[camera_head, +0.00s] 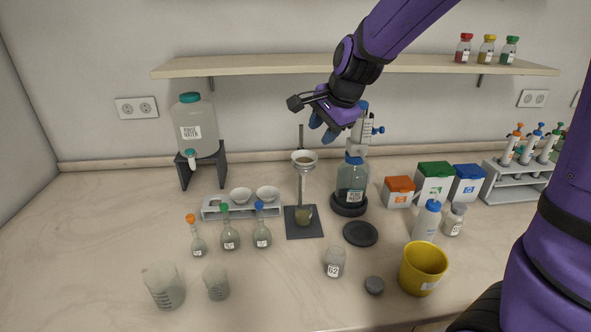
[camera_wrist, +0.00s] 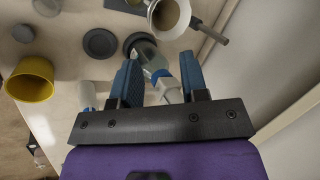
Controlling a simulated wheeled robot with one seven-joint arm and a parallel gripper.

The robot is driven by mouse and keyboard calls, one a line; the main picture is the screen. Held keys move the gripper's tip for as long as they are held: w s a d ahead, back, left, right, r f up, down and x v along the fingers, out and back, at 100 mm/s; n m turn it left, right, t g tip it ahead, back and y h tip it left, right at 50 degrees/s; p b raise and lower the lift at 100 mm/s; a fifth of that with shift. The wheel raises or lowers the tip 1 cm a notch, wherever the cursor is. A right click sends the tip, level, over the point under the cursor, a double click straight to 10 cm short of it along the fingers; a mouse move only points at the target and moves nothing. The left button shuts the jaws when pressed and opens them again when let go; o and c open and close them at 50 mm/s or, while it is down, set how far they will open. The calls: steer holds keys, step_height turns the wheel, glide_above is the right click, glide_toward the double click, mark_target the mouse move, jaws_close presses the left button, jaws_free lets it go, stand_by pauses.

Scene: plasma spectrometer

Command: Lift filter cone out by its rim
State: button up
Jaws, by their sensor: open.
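The filter cone (camera_head: 305,158) sits in a ring on a stand, with its pale rim facing up and brownish content inside. In the wrist view the filter cone (camera_wrist: 168,16) shows at the top, cut off by the picture edge. My gripper (camera_head: 324,128) is above and to the right of the cone, apart from it. Its two blue fingers (camera_wrist: 160,80) are spread, with nothing gripped; the dispenser bottle (camera_wrist: 147,52) shows beyond and between them.
The dispenser bottle (camera_head: 351,180) with a tall pump head stands right of the cone, close under my gripper. A shelf (camera_head: 250,66) runs along the wall behind. Several flasks, beakers and a yellow bucket (camera_head: 423,268) stand in front. A water tank (camera_head: 194,125) is at left.

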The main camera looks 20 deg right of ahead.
mark_target(304, 166)
steer(key=x, duration=1)
steer(key=shift+s+d, duration=0.15)
steer(key=shift+d, duration=0.05)
steer(key=shift+f, duration=0.1)
jaws_close()
